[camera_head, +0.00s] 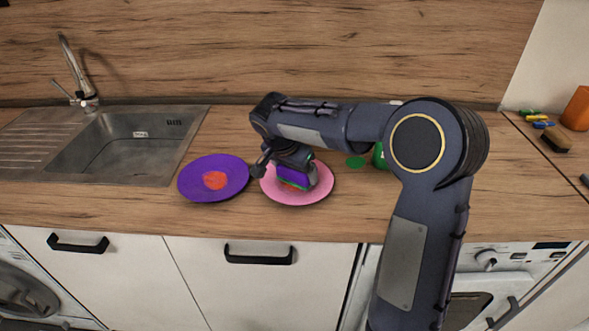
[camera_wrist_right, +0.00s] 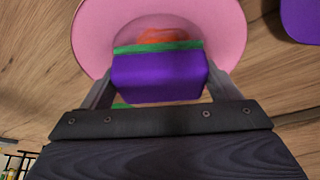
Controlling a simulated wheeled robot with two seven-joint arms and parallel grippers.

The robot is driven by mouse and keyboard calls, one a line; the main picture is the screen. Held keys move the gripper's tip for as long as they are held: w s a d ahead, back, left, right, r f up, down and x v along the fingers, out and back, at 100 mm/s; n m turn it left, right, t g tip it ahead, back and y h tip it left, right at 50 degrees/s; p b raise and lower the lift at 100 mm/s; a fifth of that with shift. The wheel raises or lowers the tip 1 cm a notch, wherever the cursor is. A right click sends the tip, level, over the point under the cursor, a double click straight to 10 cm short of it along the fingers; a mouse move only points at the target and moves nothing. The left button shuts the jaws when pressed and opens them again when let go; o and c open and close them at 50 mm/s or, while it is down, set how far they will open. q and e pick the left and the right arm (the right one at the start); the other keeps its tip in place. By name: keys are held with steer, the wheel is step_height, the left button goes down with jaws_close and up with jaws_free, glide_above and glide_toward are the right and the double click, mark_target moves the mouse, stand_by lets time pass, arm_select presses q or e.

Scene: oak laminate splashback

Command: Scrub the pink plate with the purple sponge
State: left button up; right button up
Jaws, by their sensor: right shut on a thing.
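The pink plate (camera_head: 314,192) lies on the wooden counter right of the purple plate, and it fills the top of the right wrist view (camera_wrist_right: 228,28). An orange-red patch (camera_wrist_right: 166,34) shows on it. My right gripper (camera_head: 291,178) is shut on the purple sponge (camera_head: 296,175), which has a green layer and shows between the fingers in the right wrist view (camera_wrist_right: 160,76). The sponge is over the plate, at or very near its surface; I cannot tell whether it touches. My left gripper is not in view.
A purple plate (camera_head: 232,177) with an orange-red patch (camera_head: 215,180) lies left of the pink plate. A steel sink (camera_head: 125,140) with a tap (camera_head: 80,85) is further left. A green object (camera_head: 379,156) is partly hidden behind my arm. A brush (camera_head: 555,139) lies at the far right.

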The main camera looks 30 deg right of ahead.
steer(key=shift+f, duration=0.3)
steer(key=shift+a, duration=0.15)
steer(key=shift+s+a+b, duration=0.25)
steer(key=shift+a+b, duration=0.1)
steer(key=shift+b, duration=0.1)
steer(key=shift+w+d+r+p, duration=0.15)
steer(key=shift+w+d+p, duration=0.25)
steer(key=shift+d, duration=0.55)
steer(key=shift+w, duration=0.1)
steer(key=shift+a, duration=0.1)
